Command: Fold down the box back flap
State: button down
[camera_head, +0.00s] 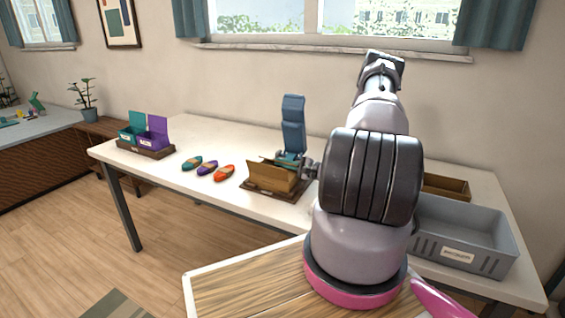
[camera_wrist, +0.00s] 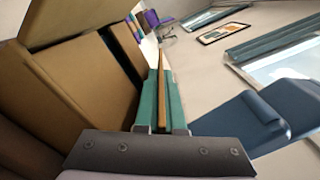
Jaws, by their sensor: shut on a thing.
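The brown cardboard box (camera_head: 270,180) stands on a dark base on the white table in the head view. In the wrist view the box (camera_wrist: 85,75) fills the left side, with a raised panel at the top left. My gripper (camera_head: 287,161) reaches in from the right at the box's back side. In the wrist view my gripper (camera_wrist: 161,85) has its two teal fingers closed on a thin upright tan edge, seemingly the back flap (camera_wrist: 161,62). The flap's lower part is hidden by the fingers.
A blue upright stand (camera_head: 293,122) rises right behind the box, close to my gripper. Teal, purple and orange cord bobbins (camera_head: 208,167) lie to the left. Teal and purple bins (camera_head: 145,138) stand farther left. A grey crate (camera_head: 465,235) and a brown tray (camera_head: 447,186) are at right.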

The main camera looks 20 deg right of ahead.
jog(key=shift+f+n, duration=0.15)
jog(key=shift+n, duration=0.15)
jog(key=c, duration=1)
grip_release()
jog(key=shift+s, duration=0.1)
